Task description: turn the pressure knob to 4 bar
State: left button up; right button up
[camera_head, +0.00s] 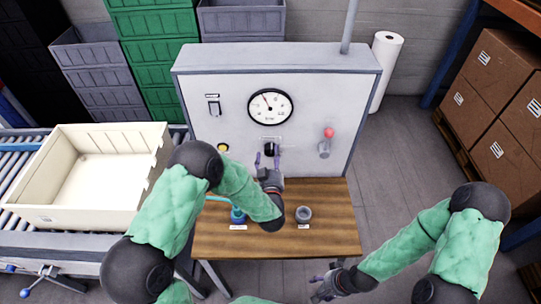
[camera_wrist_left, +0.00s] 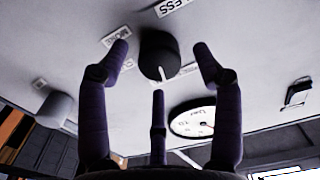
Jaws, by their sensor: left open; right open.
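The black pressure knob (camera_head: 270,146) is on the grey panel, below the round white gauge (camera_head: 270,106). In the wrist view the knob (camera_wrist_left: 158,52) carries a white pointer mark. My left gripper (camera_head: 267,161) is at the panel, its purple fingers open. In the wrist view these fingers (camera_wrist_left: 160,62) spread to both sides of the knob and below it, with visible gaps. The gauge needle points up and slightly left in the head view; its numbers are too small to read surely. My right gripper (camera_head: 322,284) is open and empty, low in front of the table.
A red-topped lever (camera_head: 326,142) is right of the knob and a yellow button (camera_head: 223,146) left. A switch (camera_head: 213,105) is above the button. The wooden table (camera_head: 335,235) holds a blue item (camera_head: 238,215) and a grey cup (camera_head: 304,214). A cream crate (camera_head: 60,215) is left.

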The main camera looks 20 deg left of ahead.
pick_arm(q)
jog(key=shift+w+a, duration=0.2)
jog(key=shift+w, duration=0.5)
jog(key=c, duration=1.1)
jog(key=shift+m, duration=0.7)
jog(key=shift+c, duration=0.2)
jog(key=o, duration=1.1)
jog(key=shift+o, duration=0.2)
jog(key=v, duration=1.2)
